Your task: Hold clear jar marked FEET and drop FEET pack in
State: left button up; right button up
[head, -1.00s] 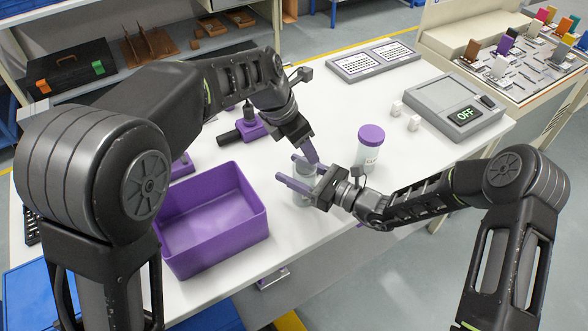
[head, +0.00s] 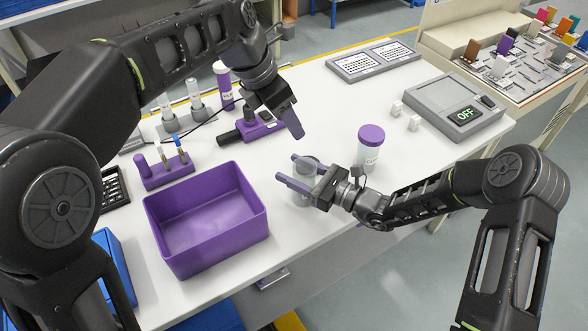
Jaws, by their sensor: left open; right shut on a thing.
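A clear jar (head: 302,198) stands on the white table, right of the purple bin. My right gripper (head: 287,170) is shut around it, one finger on each side. The jar's marking cannot be read, and its contents are mostly hidden by the fingers. My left gripper (head: 297,132) is open, above and behind the jar and apart from it. No pack can be made out in it. Two small white blocks lie near the scale, one (head: 396,108) behind the other (head: 414,123). No FEET lettering is legible on either.
A purple bin (head: 158,235) stands at front left. A white jar with a purple lid (head: 370,140) stands right of the clear jar. Behind are a purple tool (head: 262,127), a tube rack (head: 165,175), a grey scale reading OFF (head: 455,105) and a grey panel (head: 372,60).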

jog(key=o, duration=1.5)
jog(key=shift+d, duration=0.1)
jog(key=v, duration=1.2)
